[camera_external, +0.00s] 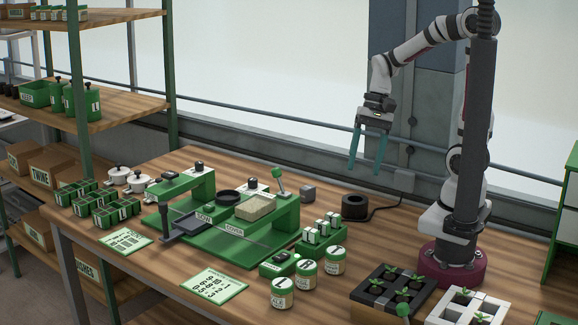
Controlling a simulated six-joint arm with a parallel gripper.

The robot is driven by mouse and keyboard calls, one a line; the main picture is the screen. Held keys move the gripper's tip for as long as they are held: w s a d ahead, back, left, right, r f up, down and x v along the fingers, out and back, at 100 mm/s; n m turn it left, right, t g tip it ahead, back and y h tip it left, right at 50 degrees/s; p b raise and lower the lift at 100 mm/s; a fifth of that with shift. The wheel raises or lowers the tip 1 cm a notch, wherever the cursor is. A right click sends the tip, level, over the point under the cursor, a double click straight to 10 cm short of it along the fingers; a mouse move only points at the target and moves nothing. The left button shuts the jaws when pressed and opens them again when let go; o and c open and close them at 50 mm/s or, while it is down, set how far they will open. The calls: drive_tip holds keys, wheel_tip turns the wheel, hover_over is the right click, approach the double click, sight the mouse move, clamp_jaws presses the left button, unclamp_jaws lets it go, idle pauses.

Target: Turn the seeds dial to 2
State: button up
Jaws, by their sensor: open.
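The tray seeder (228,240) is a green machine on the wooden table, left of my arm's base. A dark knob on a white plate (198,165) sits on top of its left-hand arch. A similar knob on a white plate (250,184) sits on its rear block. A small green box with a dark knob (281,257) stands at its front right corner. I cannot read which of these is the seeds dial, or any setting. My gripper (366,168) hangs in the air above the back of the table, right of the seeder. Its teal fingers are apart, with nothing between them.
A lever with a green ball (278,172) rises from the seeder. Labelled jars (306,272) stand in front of it, and green packs (110,206) lie at left. A black ring-shaped object (355,207) and seedling trays (392,290) are near my base. Printed cards (214,283) lie in front.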

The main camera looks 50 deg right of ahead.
drive_tip(key=w+d+m+y, duration=0.35)
drive_tip(key=w+m, duration=0.25)
drive_tip(key=w, duration=0.9)
drive_tip(key=m+t+y, duration=0.4)
drive_tip(key=m+y, duration=0.1)
drive_tip(key=m, duration=0.1)
approach(253, 179)
drive_tip(key=x, duration=1)
drive_tip(key=shift+w+d, duration=0.1)
drive_tip(key=shift+w, duration=0.05)
clamp_jaws()
